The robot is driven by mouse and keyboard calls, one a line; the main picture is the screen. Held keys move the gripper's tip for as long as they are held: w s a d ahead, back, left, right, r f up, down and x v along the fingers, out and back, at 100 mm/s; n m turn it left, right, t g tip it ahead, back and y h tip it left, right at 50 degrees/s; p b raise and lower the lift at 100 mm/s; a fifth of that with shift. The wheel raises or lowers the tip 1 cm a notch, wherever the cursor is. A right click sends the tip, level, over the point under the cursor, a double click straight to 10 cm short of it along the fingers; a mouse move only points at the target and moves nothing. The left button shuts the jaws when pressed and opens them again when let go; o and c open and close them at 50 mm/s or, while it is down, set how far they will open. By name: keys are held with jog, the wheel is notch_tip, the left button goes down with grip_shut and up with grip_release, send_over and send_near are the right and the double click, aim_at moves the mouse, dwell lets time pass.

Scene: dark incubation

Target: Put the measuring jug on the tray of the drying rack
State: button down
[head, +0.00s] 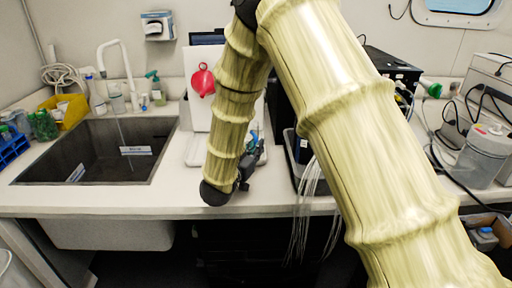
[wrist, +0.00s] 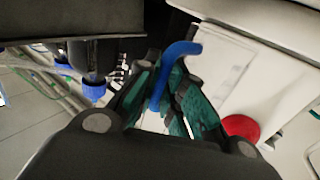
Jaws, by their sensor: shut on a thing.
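The measuring jug shows mainly as a blue handle (wrist: 180,52) between the teal finger pads in the wrist view; its body is hard to make out. My gripper (wrist: 166,88) is shut on this handle. In the head view my gripper (head: 244,172) is at the counter's front, partly behind my wrist, with a bit of the blue handle (head: 253,138) beyond it. The drying rack is a white upright board (head: 196,112) with a white tray (head: 194,152) at its foot. My arm covers the tray's middle, and I cannot tell whether the jug touches it.
A red funnel (head: 203,80) hangs on the rack board and also shows in the wrist view (wrist: 240,127). A sink (head: 100,155) lies to the left. A dark box with hanging pale tubes (head: 310,190) stands close on the right. A carboy (head: 482,155) stands far right.

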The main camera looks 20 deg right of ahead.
jog(key=shift+f, duration=0.3)
jog(key=shift+s+f+b, duration=0.15)
jog(key=shift+f+b, duration=0.1)
jog(key=shift+b, duration=0.05)
jog(key=c, duration=1.5)
grip_release()
jog(key=shift+f, duration=0.1)
jog(key=shift+s+f, duration=0.1)
